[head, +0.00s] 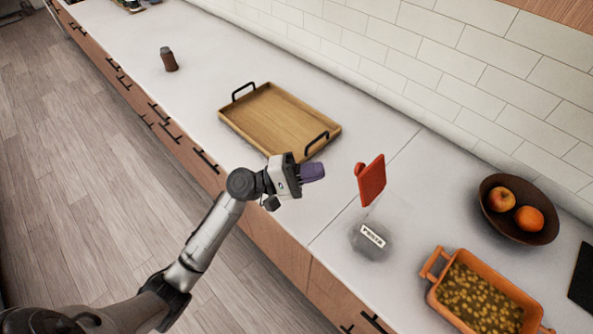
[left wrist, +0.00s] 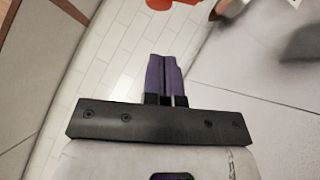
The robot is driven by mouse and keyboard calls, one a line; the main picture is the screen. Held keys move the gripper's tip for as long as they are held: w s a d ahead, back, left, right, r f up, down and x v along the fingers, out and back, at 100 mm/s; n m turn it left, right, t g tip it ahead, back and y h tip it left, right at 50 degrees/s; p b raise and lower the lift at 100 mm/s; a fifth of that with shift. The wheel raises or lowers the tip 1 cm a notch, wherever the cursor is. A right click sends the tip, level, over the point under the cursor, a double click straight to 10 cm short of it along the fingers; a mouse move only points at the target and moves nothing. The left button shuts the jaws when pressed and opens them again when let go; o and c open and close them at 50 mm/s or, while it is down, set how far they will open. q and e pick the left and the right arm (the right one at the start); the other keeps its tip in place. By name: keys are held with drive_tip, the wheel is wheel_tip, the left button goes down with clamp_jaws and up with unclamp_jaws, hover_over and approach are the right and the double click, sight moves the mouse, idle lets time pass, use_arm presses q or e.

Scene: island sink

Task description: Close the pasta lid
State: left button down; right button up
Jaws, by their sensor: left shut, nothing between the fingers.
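The clear pasta container (head: 371,240) stands on the counter in the head view, with a white label reading PASTA on its side. Its red lid (head: 371,181) stands open, tilted up above the container. My left gripper (head: 322,171), with purple fingers, is shut and empty. It is to the left of the lid, apart from it, above the counter. In the left wrist view the gripper (left wrist: 165,62) also has its fingers together. A red patch at that view's top edge is cut off, and I cannot tell what it is. My right gripper is not in view.
A wooden tray (head: 262,130) with black handles lies behind my left gripper. An orange baking dish (head: 437,297) with food stands at the front right. A brown bowl (head: 497,224) holds fruit. A small brown shaker (head: 168,60) stands far left. A tiled wall (head: 440,60) runs behind.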

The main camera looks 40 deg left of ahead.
sight(367, 178)
use_arm(q)
drive_tip(key=d+r+p, duration=0.1)
drive_tip(key=d+r, duration=0.1)
drive_tip(key=d, duration=0.3)
drive_tip(key=shift+w+d, duration=0.35)
drive_tip(key=shift+w, duration=0.1)
drive_tip(key=shift+r, duration=0.1)
drive_tip(key=shift+r+p, duration=0.1)
drive_tip(key=shift+p, duration=0.25)
drive_tip(key=shift+r+m+g+p, duration=0.25)
drive_tip(key=shift+m+g+p, duration=0.15)
drive_tip(key=shift+p, duration=0.2)
